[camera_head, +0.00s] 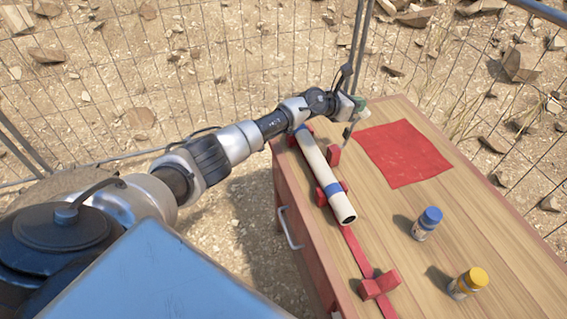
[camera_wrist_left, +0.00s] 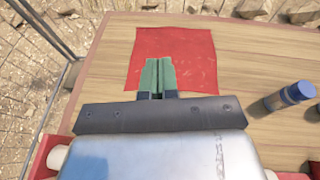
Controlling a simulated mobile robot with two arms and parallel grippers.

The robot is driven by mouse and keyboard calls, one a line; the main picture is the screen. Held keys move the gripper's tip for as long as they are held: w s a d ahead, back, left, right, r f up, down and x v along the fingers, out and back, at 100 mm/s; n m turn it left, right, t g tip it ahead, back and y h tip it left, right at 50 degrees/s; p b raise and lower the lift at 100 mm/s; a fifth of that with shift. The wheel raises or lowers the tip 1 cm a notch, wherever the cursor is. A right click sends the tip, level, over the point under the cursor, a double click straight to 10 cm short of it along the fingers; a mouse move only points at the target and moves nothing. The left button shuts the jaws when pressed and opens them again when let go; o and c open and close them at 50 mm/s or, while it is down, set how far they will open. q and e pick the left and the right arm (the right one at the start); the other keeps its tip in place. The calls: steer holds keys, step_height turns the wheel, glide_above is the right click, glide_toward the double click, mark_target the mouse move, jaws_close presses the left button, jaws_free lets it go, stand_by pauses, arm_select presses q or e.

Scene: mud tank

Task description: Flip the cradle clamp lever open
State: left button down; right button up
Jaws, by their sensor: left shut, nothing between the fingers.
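A red cradle (camera_head: 333,155) on the wooden table holds a pale tube (camera_head: 322,172) with blue bands, lying along the table's left side. Red blocks flank the tube; I cannot tell which part is the clamp lever. Another red block (camera_head: 380,285) sits on the red rail nearer me. My left gripper (camera_head: 358,110) is above the table near the tube's far end, apart from the red cloth. In the left wrist view its green fingers (camera_wrist_left: 158,76) are together and empty, seen against the red cloth (camera_wrist_left: 197,62). My right gripper is not in view.
The red cloth (camera_head: 402,153) lies flat on the table. A blue-capped jar (camera_head: 426,224) and a yellow-capped jar (camera_head: 467,284) stand at the right front. A drawer handle (camera_head: 288,228) is on the table's side. A wire fence (camera_head: 250,60) stands behind.

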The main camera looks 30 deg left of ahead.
arm_select(q)
steer(key=shift+b+x, duration=0.85)
steer(key=shift+x, duration=0.2)
steer(key=shift+s+d+f, duration=0.1)
steer(key=shift+d+f, duration=0.05)
steer(key=shift+d, duration=0.15)
